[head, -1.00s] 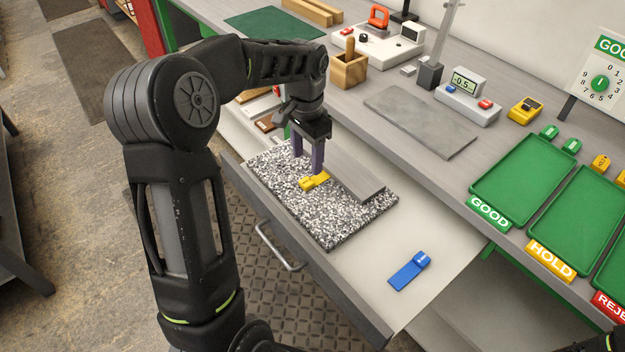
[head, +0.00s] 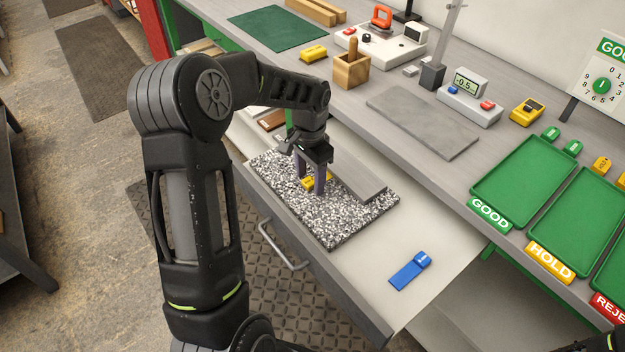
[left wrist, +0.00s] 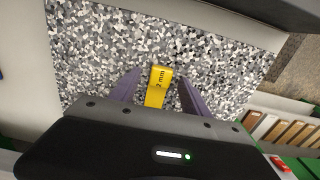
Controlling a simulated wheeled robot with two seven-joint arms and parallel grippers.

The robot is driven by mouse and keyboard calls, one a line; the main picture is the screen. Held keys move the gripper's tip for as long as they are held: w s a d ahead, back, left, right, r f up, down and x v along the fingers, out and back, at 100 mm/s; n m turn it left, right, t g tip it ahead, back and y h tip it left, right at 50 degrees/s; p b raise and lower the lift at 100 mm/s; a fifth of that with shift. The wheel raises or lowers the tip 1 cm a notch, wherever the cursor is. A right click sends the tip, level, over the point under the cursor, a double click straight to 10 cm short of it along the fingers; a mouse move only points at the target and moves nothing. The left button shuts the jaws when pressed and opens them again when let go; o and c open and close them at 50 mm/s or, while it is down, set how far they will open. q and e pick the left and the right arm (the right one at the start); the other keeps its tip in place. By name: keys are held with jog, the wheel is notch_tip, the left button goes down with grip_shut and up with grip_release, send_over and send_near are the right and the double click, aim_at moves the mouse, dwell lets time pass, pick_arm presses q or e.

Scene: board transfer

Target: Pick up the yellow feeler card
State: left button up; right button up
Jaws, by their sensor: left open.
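The yellow feeler card (head: 307,183) lies on the speckled grey slab (head: 330,222) in the open drawer. In the left wrist view the card (left wrist: 158,86) shows a "2 mm" mark and lies between the two purple fingers. My left gripper (head: 310,187) is open and low over the slab, with its fingers on either side of the card and partly hiding it in the head view. A gap shows between each finger and the card in the left wrist view.
A grey bar (head: 350,172) lies along the slab's back side, close to my left gripper. A blue card (head: 410,270) lies on the drawer's floor to the right. The bench above holds a wooden block (head: 350,70), a grey plate (head: 422,120) and green trays (head: 520,180).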

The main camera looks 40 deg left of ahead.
dwell(0.5)
pick_arm(q)
grip_shut()
dwell(0.4)
